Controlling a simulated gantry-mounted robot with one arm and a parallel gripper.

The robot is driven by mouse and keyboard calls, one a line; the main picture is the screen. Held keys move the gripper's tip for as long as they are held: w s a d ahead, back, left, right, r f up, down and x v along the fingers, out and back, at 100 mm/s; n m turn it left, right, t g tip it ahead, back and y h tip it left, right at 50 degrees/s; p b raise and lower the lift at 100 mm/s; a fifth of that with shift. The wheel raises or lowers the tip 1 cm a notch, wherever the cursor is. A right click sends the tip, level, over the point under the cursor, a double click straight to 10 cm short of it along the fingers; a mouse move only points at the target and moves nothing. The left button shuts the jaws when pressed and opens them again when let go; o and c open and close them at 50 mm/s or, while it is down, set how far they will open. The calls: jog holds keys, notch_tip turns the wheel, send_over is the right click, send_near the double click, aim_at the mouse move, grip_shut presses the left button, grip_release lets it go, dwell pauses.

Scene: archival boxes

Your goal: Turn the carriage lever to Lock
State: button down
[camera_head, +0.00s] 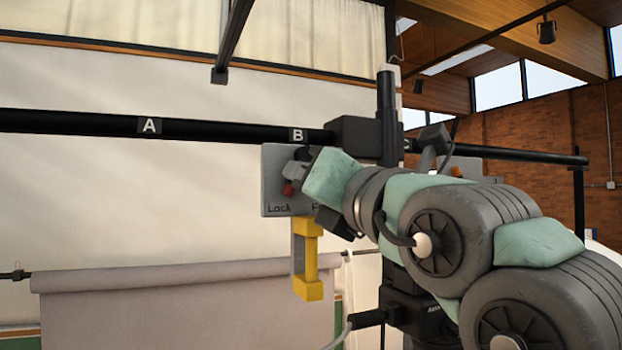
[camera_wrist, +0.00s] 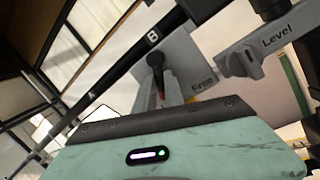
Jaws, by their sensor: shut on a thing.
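The carriage lever has a dark body and a red tip (camera_head: 288,189), on a grey plate (camera_head: 270,160) fixed by the black rail. The plate carries a "Lock" label and a "Free" label, the latter mostly covered by my arm in the head view. The red tip is just above the "Lock" label. In the wrist view the dark lever (camera_wrist: 155,60) stands between the two grey fingers of my gripper (camera_wrist: 160,95), which is shut on it. "Free" shows to its right; "Lock" is hidden there. My gripper (camera_head: 293,173) is partly covered by my wrist in the head view.
The black rail (camera_head: 80,123) bears letters A and B; a carriage block (camera_head: 355,138) sits right of B. A yellow handle (camera_head: 308,291) hangs below the plate. In the wrist view, a knob marked "Level" (camera_wrist: 240,62) is at right. A paper roll (camera_head: 150,276) hangs lower left.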

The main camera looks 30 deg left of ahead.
jog(key=shift+s+a+r+m+t, duration=0.1)
jog(key=shift+m+t, duration=0.1)
jog(key=shift+m, duration=0.4)
jog(key=shift+s+a+r+m+t, duration=0.1)
jog(key=shift+m+t, duration=0.1)
jog(key=shift+m, duration=0.4)
jog(key=c, duration=1.7)
grip_release()
jog(key=shift+d+f, duration=0.15)
jog(key=b+v, duration=0.3)
jog(key=v, duration=0.7)
jog(key=shift+s+d+b, duration=0.2)
jog(key=shift+s+b, duration=0.1)
jog(key=shift+b, duration=0.1)
